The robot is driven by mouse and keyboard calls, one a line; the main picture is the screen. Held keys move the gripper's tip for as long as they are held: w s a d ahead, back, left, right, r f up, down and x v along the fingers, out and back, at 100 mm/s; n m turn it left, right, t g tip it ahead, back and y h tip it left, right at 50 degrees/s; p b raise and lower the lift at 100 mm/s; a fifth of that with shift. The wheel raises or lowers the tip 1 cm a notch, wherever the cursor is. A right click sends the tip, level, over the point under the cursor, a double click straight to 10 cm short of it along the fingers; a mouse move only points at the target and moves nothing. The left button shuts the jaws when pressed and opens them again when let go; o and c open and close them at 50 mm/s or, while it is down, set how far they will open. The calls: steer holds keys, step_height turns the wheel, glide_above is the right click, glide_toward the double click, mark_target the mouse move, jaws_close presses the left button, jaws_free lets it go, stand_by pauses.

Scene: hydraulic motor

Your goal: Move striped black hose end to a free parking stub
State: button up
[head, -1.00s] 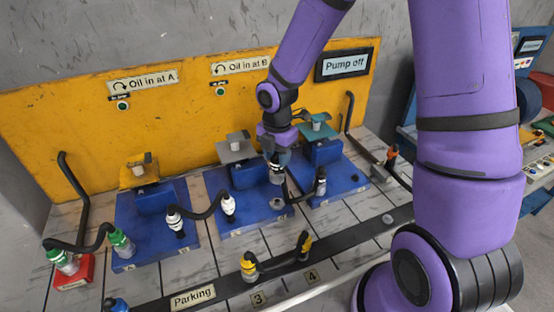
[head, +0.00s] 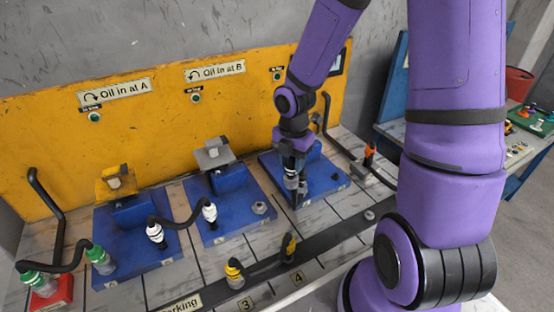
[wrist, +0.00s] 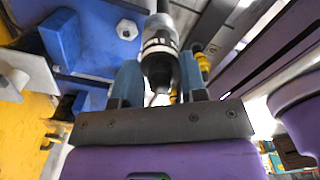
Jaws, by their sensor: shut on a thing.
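My gripper (head: 293,168) is shut on a striped black hose end, which shows in the wrist view (wrist: 159,48) as a dark fitting with pale bands between the blue-grey fingers. In the head view it hangs above the right-hand blue plate (head: 331,182). The black hose's other end (head: 299,195) appears close below it; the hose between is mostly hidden. The black parking strip (head: 330,232) runs along the front. Yellow-banded hose ends (head: 235,273) (head: 288,246) stand at stubs 3 and 4. A bare stub (head: 370,215) shows farther right on the strip.
White-banded hose ends (head: 156,235) stand on the left and middle blue plates. A bare stub (head: 258,208) is on the middle plate. Green hose ends (head: 100,259) are at the left. An orange-topped fitting (head: 369,156) stands right of my gripper. My arm blocks the right side.

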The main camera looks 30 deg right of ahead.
steer(key=s+d, duration=0.5)
steer(key=d, duration=0.4)
steer(key=s+d, duration=0.5)
steer(key=d, duration=0.3)
steer(key=shift+s+d, duration=0.25)
steer(key=shift+d, duration=0.1)
steer(key=s+d, duration=0.1)
steer(key=d, duration=0.1)
steer(key=s+d, duration=0.1)
steer(key=d, duration=0.1)
steer(key=shift+s+d, duration=0.1)
steer(key=shift+s, duration=0.2)
step_height(320, 180, down, 10)
steer(key=shift+f, duration=0.15)
stand_by(0.7)
stand_by(0.9)
